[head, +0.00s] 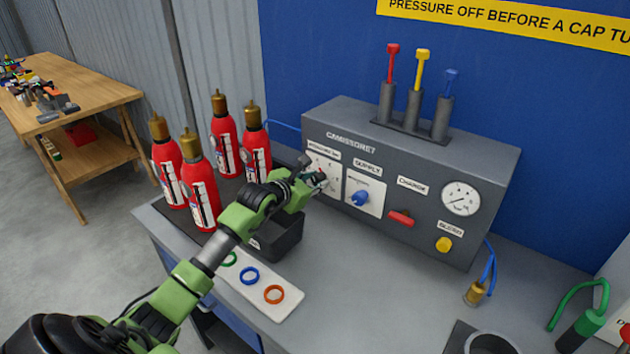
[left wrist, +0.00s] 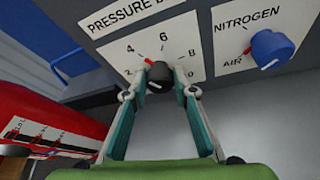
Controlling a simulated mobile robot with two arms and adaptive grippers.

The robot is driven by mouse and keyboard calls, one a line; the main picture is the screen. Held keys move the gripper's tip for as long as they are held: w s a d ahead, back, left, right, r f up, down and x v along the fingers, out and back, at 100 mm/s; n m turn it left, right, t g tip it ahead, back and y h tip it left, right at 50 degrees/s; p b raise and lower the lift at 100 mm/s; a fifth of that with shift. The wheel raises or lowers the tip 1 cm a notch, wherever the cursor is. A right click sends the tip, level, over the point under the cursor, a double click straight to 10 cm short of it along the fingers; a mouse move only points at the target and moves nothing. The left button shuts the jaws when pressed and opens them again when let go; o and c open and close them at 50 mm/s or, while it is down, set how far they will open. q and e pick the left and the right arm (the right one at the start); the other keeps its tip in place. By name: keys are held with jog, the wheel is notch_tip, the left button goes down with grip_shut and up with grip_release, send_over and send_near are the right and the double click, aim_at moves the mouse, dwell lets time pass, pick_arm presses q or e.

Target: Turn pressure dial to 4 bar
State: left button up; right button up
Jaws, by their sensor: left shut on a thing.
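The pressure dial is a black knob (left wrist: 160,76) on a white plate with numbers, low on the grey panel face. Its red pointer aims up and left, roughly toward the 4; I cannot tell whether it is exactly on it. My left gripper (left wrist: 158,83) has its two fingers around the knob, one on each side, shut on it. In the head view the left gripper (head: 316,182) covers most of the dial plate (head: 324,165). My right gripper is in neither view.
Right of the dial is the blue supply knob (head: 360,198), set toward AIR, then a red charge lever (head: 401,218), a gauge (head: 461,199) and a yellow bleed knob (head: 443,244). Several red extinguishers (head: 200,190) stand left, behind my arm. A ring tray (head: 285,311) lies in front.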

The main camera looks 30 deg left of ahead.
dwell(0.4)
pick_arm(q)
jog(key=o, duration=1.1)
jog(key=shift+s, duration=0.1)
jog(key=v, duration=1.2)
